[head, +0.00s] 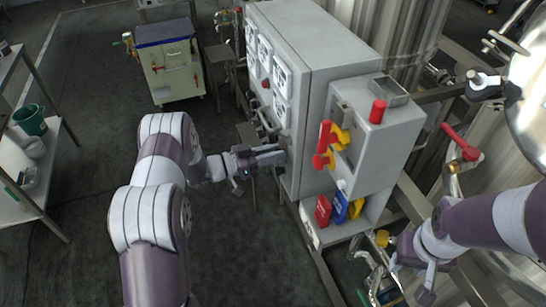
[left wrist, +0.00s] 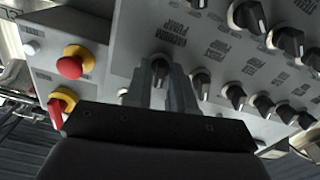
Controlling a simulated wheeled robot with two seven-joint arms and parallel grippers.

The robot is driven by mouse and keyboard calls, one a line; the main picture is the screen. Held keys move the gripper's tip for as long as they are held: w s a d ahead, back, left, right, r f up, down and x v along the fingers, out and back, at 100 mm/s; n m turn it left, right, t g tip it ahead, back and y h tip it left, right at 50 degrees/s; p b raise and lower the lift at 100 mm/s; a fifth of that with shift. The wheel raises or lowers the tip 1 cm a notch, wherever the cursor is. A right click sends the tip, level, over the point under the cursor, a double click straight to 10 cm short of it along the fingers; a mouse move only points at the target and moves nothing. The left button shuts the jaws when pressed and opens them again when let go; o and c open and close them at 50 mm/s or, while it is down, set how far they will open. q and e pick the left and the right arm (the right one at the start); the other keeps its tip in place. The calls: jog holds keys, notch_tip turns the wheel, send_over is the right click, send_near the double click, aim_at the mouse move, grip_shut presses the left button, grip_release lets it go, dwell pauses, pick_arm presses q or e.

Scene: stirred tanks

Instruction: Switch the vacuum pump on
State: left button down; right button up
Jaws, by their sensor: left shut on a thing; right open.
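The grey control cabinet (head: 310,65) stands at the centre of the head view. Its panel (left wrist: 135,25) fills much of the left wrist view, with several black rotary knobs and upside-down labels. My left gripper (head: 284,152) reaches the cabinet's front face from the left. In the left wrist view its fingers (left wrist: 163,88) are shut on one black knob (left wrist: 160,66), whose label appears to read vacuum pump. The fingers partly hide the knob, and its exact setting is unclear. My right gripper (head: 422,275) is open, low at the right, away from the panel.
A red emergency button on a yellow collar (left wrist: 73,62) and a red-and-yellow switch (left wrist: 58,106) sit beside the knobs. Neighbouring knobs (left wrist: 201,80) are close to my left fingers. Steel pipes and a red-handled valve (head: 460,145) stand at right.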

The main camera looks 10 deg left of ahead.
pick_arm(q)
jog(key=shift+m+b, duration=3)
jog(key=shift+m, duration=1)
jog(key=c, duration=1.2)
grip_release()
jog(key=b+v, duration=0.2)
jog(key=v, duration=1)
jog(key=shift+s+a, duration=0.25)
